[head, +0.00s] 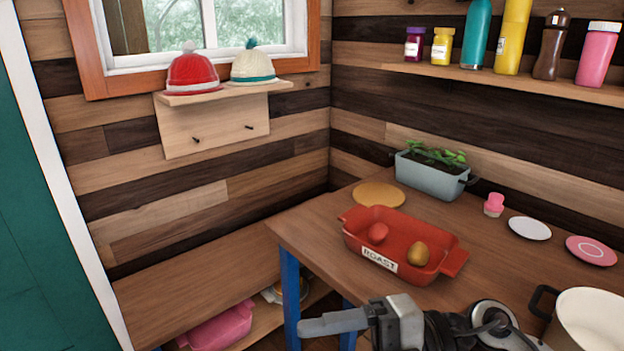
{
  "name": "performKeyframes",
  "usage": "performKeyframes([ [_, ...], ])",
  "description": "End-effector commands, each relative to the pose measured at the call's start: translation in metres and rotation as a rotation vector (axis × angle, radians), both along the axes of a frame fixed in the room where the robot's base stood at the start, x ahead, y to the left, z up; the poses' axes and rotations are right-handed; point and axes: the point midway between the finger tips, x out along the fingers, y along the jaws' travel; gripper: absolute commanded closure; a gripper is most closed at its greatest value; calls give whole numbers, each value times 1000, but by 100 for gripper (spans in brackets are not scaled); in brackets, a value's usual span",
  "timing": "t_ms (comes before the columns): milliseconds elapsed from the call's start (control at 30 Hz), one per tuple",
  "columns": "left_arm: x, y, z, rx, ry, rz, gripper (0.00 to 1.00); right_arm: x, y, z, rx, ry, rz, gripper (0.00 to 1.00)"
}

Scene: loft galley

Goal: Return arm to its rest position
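My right gripper (304,328) shows at the bottom of the head view, on an arm that comes in from the lower right. It points left, in front of the table's near edge. Its grey fingers are seen side-on and overlap, so I cannot tell whether they are open or shut. No object shows in it. My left gripper is not in view.
A red roasting dish (362,243) holding a red item and a brown item stands on the wooden table (315,238). A cream pot (590,322) is at lower right, near my arm. A planter (430,175) stands behind. A low bench (190,290) is left.

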Motion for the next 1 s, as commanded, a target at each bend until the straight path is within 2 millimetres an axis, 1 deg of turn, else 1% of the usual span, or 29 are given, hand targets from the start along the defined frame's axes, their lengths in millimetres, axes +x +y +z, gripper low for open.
performKeyframes([
  [33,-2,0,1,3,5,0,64,4,7,18,199,97,-113,30],
  [67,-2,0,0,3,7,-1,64,11,5,26,301,152,-195,30],
  [100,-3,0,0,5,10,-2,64,23,-1,31,420,236,-316,30],
  [133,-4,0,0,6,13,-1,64,33,-9,31,495,303,-415,30],
  [167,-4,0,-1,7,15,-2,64,43,-19,26,556,377,-519,30],
  [200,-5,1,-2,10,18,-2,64,55,-35,13,620,484,-664,30],
  [233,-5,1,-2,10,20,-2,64,62,-48,-1,652,569,-775,30],
  [267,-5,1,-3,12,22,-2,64,66,-61,-20,670,659,-887,30],
  [300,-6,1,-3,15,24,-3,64,67,-76,-47,673,778,-1022,30],
  [367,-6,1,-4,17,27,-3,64,59,-94,-87,647,937,-1186,30],
  [400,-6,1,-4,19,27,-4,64,50,-102,-112,618,1036,-1274,30],
  [467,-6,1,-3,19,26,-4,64,33,-111,-144,564,1166,-1377,30],
  [500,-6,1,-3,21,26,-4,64,20,-115,-162,528,1243,-1429,30],
  [600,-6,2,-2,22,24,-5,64,-8,-119,-195,444,1392,-1513,30],
  [700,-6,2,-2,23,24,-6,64,-26,-120,-211,390,1477,-1551,30],
  [767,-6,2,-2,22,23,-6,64,-31,-120,-216,374,1502,-1561,30],
  [1000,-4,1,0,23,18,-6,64,-33,-120,-218,366,1511,-1563,30],
])
